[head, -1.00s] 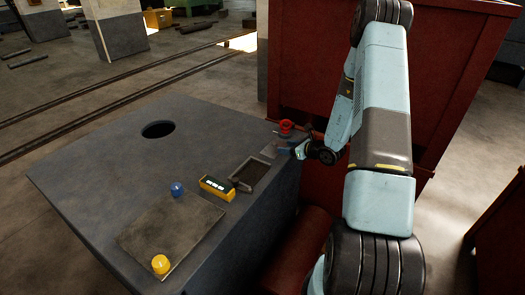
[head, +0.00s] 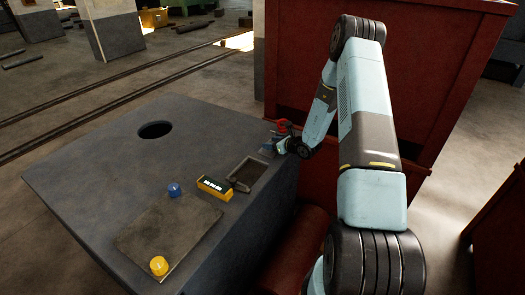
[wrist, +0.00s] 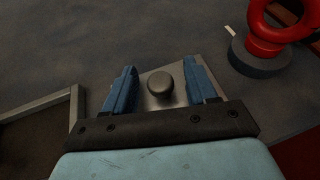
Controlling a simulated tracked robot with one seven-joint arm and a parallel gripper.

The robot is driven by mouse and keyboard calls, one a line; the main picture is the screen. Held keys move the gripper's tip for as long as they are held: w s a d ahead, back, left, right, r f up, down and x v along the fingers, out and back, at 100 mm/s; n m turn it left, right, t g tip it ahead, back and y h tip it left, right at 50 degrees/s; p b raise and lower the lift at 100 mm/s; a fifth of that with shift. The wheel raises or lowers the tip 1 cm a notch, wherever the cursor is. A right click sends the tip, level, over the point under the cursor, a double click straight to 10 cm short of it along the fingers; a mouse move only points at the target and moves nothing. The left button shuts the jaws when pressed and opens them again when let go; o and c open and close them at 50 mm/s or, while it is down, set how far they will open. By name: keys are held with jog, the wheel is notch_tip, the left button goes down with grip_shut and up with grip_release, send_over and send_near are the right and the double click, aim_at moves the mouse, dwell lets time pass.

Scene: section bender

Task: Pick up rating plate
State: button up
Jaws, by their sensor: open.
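The rating plate appears to be the flat grey metal plate (wrist: 183,101) with a round dark knob (wrist: 161,84) on it, lying on the grey bench top. In the wrist view the two blue fingers of my gripper (wrist: 160,75) stand apart on either side of the knob, with space at both sides. The jaws are open and hold nothing. The near part of the plate is hidden behind the gripper. In the head view my gripper (head: 273,146) is low at the bench's right edge and covers most of the plate.
A red ring-shaped piece on a dark round base (wrist: 258,58) stands close to the right of the plate. A shallow framed tray (head: 259,164) lies at the left. A yellow box (head: 214,187), blue knob (head: 174,190) and yellow knob (head: 159,265) are farther off. The bench (head: 95,170) has a round hole.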

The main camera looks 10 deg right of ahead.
grip_shut()
dwell(0.6)
